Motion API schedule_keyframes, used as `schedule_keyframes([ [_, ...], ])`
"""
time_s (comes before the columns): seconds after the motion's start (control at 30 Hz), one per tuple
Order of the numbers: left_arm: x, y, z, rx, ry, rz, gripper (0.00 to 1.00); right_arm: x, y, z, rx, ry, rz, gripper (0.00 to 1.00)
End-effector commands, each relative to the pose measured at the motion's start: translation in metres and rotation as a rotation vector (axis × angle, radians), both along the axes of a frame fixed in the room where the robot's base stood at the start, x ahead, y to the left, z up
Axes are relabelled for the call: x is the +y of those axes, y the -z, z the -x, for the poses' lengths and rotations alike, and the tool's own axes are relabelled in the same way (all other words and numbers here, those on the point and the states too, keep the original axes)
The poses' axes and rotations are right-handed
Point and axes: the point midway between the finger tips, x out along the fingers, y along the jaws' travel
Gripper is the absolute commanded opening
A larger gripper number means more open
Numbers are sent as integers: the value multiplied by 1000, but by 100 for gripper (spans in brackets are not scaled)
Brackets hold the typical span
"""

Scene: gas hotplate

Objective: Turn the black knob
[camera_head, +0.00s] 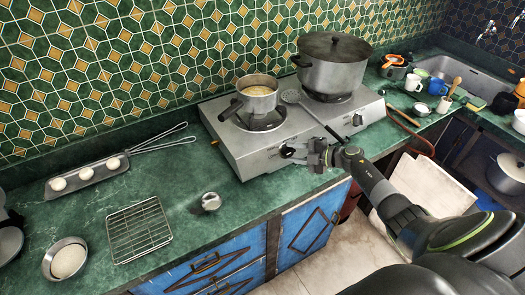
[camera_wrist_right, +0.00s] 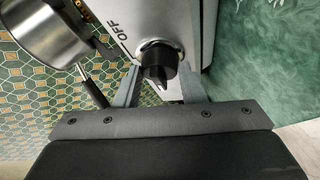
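The gas hotplate (camera_head: 245,160) is a silver box on the green counter. Its near black knob (camera_wrist_right: 158,62) sits on the front face beside the OFF mark, with a dark grip bar pointing toward my gripper. A second black knob (camera_head: 357,119) is farther right on the same face. My right gripper (camera_head: 300,153) is at the near knob and partly hides it in the head view. In the right wrist view, its two grey fingers (camera_wrist_right: 158,88) stand apart on either side of the knob, with small gaps showing. My left gripper is not in view.
A wire rack (camera_head: 138,232) and a small metal can (camera_head: 211,201) are on the counter to the left. Blue cabinets (camera_head: 309,225) are below.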

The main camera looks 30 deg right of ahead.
Motion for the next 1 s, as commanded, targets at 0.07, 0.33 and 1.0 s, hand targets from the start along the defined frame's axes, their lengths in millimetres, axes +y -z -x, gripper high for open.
schedule_keyframes([
  [0.07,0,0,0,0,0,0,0,1,-1,-1,-4,-1,2,46],
  [0.33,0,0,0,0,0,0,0,0,0,0,-1,0,0,58],
  [1.0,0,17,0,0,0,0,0,-52,-24,70,2,-1,6,58],
])
